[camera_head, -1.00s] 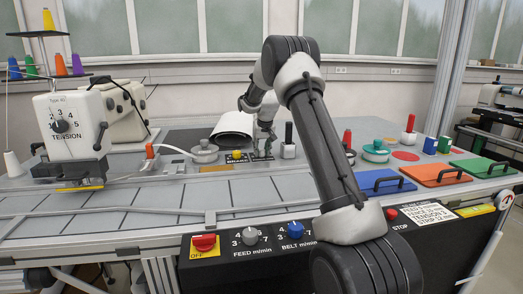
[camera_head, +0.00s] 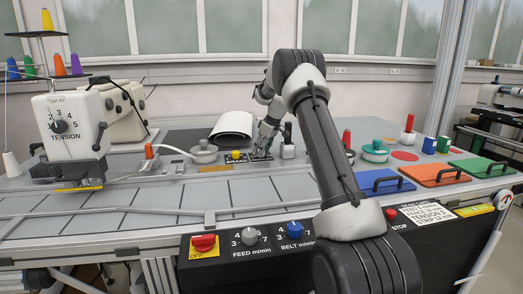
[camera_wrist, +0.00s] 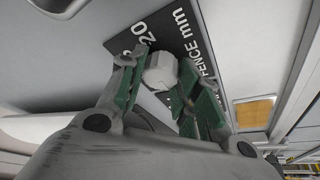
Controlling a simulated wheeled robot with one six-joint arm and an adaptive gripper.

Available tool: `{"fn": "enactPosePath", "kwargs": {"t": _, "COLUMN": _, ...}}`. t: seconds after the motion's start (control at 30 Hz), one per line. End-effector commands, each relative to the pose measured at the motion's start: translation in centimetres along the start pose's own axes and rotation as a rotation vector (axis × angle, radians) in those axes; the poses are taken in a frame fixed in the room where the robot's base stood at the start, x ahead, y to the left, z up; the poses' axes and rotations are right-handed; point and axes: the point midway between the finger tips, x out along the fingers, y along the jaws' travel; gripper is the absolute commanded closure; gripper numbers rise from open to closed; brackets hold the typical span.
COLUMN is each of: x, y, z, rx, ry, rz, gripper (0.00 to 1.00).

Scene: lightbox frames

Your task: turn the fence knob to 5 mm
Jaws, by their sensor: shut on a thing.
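The fence knob (camera_wrist: 161,70) is a pale, faceted knob on a dark plate (camera_wrist: 170,27) lettered "FENCE mm". The number 20 shows on the plate; the other marks are mostly covered, and I cannot read where the knob points. My gripper (camera_wrist: 157,79) has its green-padded fingers on both sides of the knob, shut on it. In the head view my gripper (camera_head: 260,152) reaches down, tilted, to the plate at the back of the table, and the knob is hidden there by the fingers.
A yellow button (camera_head: 236,155) is just left of my gripper, and a white block with a black handle (camera_head: 288,148) stands close on its right. A grey lidded pot (camera_head: 204,152) is further left. The grey tabletop (camera_head: 250,190) in front is clear.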

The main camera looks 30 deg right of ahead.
Motion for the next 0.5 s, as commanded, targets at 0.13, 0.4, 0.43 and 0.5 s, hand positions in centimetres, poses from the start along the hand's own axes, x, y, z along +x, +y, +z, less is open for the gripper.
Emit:
{"fn": "enactPosePath", "kwargs": {"t": 0.13, "x": 0.01, "y": 0.04, "z": 0.06, "rx": -0.022, "ry": -0.001, "rz": -0.009, "gripper": 0.91}}
{"fn": "enactPosePath", "kwargs": {"t": 0.4, "x": 0.01, "y": 0.03, "z": 0.07, "rx": -0.030, "ry": -0.002, "rz": -0.013, "gripper": 0.91}}
{"fn": "enactPosePath", "kwargs": {"t": 0.43, "x": 0.01, "y": 0.03, "z": 0.07, "rx": -0.030, "ry": -0.002, "rz": -0.013, "gripper": 0.91}}
{"fn": "enactPosePath", "kwargs": {"t": 0.5, "x": 0.01, "y": 0.04, "z": 0.08, "rx": -0.030, "ry": -0.002, "rz": -0.012, "gripper": 0.91}}
